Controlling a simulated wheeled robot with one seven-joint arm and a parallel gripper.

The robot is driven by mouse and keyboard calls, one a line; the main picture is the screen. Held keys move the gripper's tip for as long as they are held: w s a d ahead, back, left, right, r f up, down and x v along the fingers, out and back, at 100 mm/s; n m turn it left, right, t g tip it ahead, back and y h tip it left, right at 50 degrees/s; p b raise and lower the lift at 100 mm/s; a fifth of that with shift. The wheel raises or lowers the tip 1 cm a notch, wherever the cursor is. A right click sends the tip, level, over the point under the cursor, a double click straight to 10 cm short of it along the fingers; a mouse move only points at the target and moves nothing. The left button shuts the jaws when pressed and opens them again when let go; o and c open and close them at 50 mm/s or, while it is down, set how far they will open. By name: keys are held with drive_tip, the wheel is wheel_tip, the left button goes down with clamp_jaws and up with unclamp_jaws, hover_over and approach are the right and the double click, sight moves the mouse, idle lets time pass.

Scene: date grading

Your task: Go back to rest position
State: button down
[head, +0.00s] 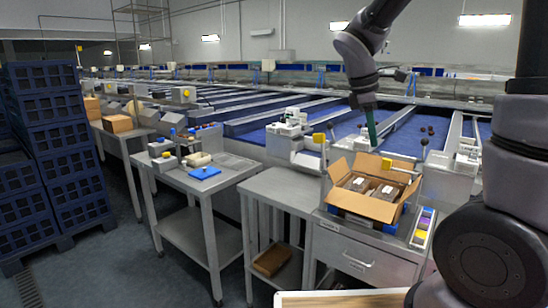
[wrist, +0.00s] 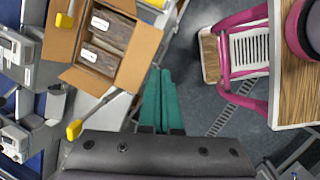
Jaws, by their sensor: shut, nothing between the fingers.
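My gripper (head: 371,130) hangs at the end of my raised arm, above and behind the open cardboard box in the head view. In the wrist view its green fingers (wrist: 158,100) are together, with nothing between them. The cardboard box (head: 366,198) stands on the metal workstation with its flaps open and holds packed trays. It also shows at the upper left of the wrist view (wrist: 65,32), apart from the fingers.
A metal table (head: 285,190) stands left of the box. A steel cart (head: 205,185) carries a blue item (head: 204,173). Stacked dark blue crates (head: 47,130) stand at the left. Blue conveyor lanes (head: 405,140) run behind. A pink-framed chair (wrist: 245,55) shows in the wrist view.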

drive_tip(key=s+r+m+t+y, duration=0.5)
drive_tip(key=s+r+m, duration=0.5)
drive_tip(key=m, duration=0.8)
drive_tip(key=s+t, duration=0.1)
drive_tip(key=s, duration=0.2)
drive_tip(key=shift+a+r+m, duration=0.15)
drive_tip(key=shift+r+m, duration=0.05)
drive_tip(key=shift+m, duration=0.1)
drive_tip(key=shift+y, duration=0.3)
